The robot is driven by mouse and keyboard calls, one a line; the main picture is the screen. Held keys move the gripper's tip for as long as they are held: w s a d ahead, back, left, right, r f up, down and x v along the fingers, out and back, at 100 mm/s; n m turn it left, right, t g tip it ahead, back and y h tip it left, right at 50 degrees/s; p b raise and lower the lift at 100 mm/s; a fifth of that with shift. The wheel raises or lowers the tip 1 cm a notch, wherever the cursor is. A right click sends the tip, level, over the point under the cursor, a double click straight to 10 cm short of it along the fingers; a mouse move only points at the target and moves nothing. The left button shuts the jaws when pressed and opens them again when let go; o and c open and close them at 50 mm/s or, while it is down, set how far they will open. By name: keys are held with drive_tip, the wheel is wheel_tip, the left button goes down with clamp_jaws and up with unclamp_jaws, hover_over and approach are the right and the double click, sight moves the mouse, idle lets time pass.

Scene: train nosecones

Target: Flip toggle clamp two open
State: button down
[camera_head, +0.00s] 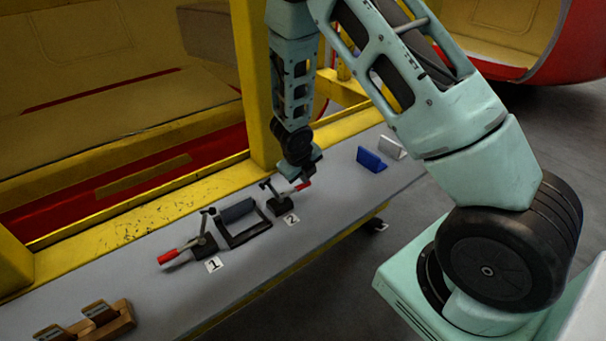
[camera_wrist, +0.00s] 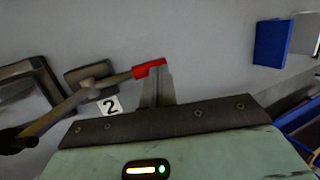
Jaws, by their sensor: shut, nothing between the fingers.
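Toggle clamp two (camera_head: 283,203) stands on the grey table beside the "2" label (camera_head: 291,219). Its red-tipped handle (camera_head: 303,185) points right, toward my gripper. In the wrist view the red handle tip (camera_wrist: 150,68) lies at the fingertips, and the metal clamp arm (camera_wrist: 62,110) runs down to the lower left. My gripper (camera_head: 308,176) is shut and empty, right by the red tip. Its closed fingers (camera_wrist: 158,88) overlap the tip's lower edge in the wrist view; I cannot tell whether they touch it.
Toggle clamp one (camera_head: 203,243), with a red handle pointing left, and a dark frame (camera_head: 243,226) stand left of clamp two. A blue block (camera_head: 371,160) and a pale block (camera_head: 392,147) stand to the right. A yellow post (camera_head: 254,90) rises behind. A wooden holder (camera_head: 110,327) is front left.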

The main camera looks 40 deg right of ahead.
drive_tip(key=shift+d+f, duration=0.2)
drive_tip(key=shift+f, duration=0.2)
drive_tip(key=shift+s+d+f+b, duration=0.1)
drive_tip(key=shift+s+f+b, duration=0.05)
drive_tip(key=shift+b, duration=0.15)
drive_tip(key=shift+r+p, duration=0.4)
drive_tip(key=shift+p, duration=0.05)
wheel_tip(320, 180, up, 14)
drive_tip(key=s+p, duration=0.2)
drive_tip(key=p, duration=0.4)
drive_tip(key=shift+s+f, duration=0.2)
drive_tip(key=shift+f, duration=0.05)
